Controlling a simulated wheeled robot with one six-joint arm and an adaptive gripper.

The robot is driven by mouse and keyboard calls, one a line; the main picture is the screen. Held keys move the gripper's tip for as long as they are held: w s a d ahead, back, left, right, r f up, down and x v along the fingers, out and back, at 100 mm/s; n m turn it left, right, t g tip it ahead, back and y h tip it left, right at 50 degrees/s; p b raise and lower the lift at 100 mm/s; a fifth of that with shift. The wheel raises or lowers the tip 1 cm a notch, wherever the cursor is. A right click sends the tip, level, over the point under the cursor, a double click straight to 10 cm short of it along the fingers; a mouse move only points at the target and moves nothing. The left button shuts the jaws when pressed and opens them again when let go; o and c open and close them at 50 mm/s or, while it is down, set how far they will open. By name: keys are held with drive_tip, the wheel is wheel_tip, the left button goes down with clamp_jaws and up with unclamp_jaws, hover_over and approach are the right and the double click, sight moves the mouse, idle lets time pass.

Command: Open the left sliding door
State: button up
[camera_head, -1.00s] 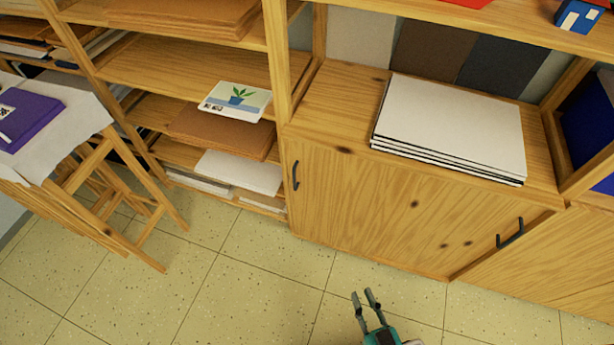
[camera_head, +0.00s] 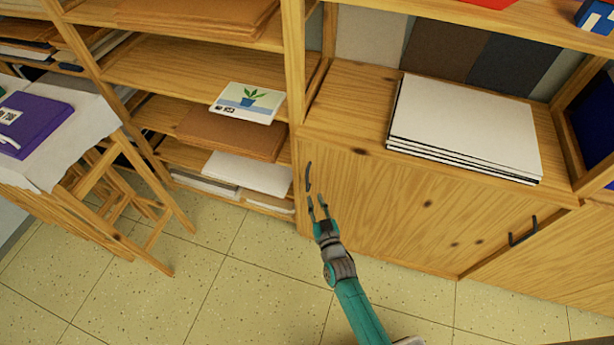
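The left sliding door (camera_head: 400,215) is a wooden panel with dark knots on the low cabinet, and it looks closed. Its dark handle (camera_head: 308,176) is a vertical bar near the door's left edge. My gripper (camera_head: 317,203) is just below the handle in the picture, with its two fingers apart and nothing between them. I cannot tell whether a fingertip touches the handle or door. The right door (camera_head: 555,250) has its own dark handle (camera_head: 523,231) near its left edge.
A stack of white boards (camera_head: 465,130) lies on the cabinet top. Open shelves (camera_head: 195,75) with boards and a plant picture (camera_head: 247,102) stand to the left. A wooden stool or table with a purple book (camera_head: 35,122) is at far left. The tiled floor (camera_head: 230,275) in front is clear.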

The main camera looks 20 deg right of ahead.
hover_over(307, 190)
drive_tip(key=shift+w+d, duration=0.15)
drive_tip(key=shift+w, duration=0.15)
drive_tip(key=shift+c, duration=0.3)
clamp_jaws()
